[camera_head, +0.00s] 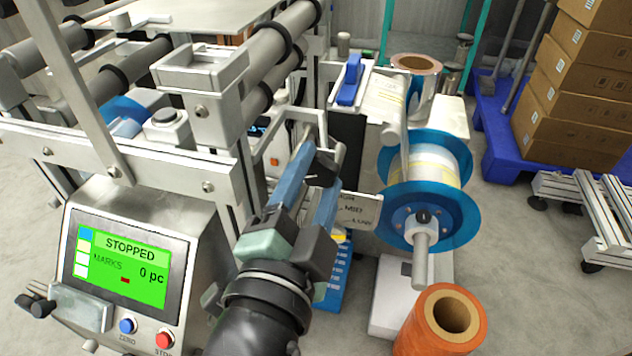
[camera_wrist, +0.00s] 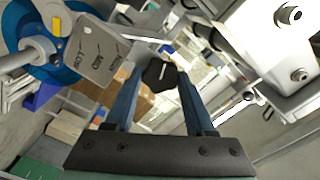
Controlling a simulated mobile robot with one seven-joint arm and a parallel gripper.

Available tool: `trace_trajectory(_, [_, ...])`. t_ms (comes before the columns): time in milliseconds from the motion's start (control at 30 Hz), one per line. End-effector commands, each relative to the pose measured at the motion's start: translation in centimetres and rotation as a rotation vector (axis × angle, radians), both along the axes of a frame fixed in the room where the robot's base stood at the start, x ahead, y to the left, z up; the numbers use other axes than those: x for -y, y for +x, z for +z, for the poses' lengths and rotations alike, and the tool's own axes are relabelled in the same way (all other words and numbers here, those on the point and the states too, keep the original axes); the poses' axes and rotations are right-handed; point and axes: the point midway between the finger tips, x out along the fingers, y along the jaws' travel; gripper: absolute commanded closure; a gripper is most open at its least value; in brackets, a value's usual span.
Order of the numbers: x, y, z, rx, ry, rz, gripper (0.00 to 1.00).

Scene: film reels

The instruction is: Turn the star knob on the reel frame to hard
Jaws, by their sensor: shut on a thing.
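The black star knob (camera_wrist: 158,74) with a white pointer line shows between the two blue fingers in the wrist view. In the head view the knob (camera_head: 322,172) is partly hidden by the fingers. My gripper (camera_head: 316,168) reaches up to it from below and is shut on it; the fingers also show in the wrist view (camera_wrist: 159,82). The grey label plate (camera_head: 352,212) lies just right of the fingers in the head view.
A blue reel (camera_head: 452,215) on a spindle stands close right of my gripper. An orange roll (camera_head: 440,325) is at the lower right. A machine panel (camera_head: 122,265) reading STOPPED is at the left. Steel frame bars and rollers crowd the upper left.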

Motion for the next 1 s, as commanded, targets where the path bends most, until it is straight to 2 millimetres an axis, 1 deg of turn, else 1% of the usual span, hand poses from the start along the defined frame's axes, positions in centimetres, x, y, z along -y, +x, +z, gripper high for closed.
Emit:
trace_trajectory(33, [-0.05, -0.01, -0.27, 0.008, 0.041, 0.001, 1.0])
trace_trajectory(200, [-0.04, -0.02, -0.27, 0.043, 0.17, 0.001, 1.0])
trace_trajectory(500, [0.0, 0.0, -0.24, 0.082, 0.321, 0.0, 1.0])
trace_trajectory(733, [0.02, 0.0, -0.24, 0.094, 0.368, -0.001, 1.0])
trace_trajectory(1000, [0.02, -0.01, -0.23, 0.096, 0.376, 0.0, 1.0])
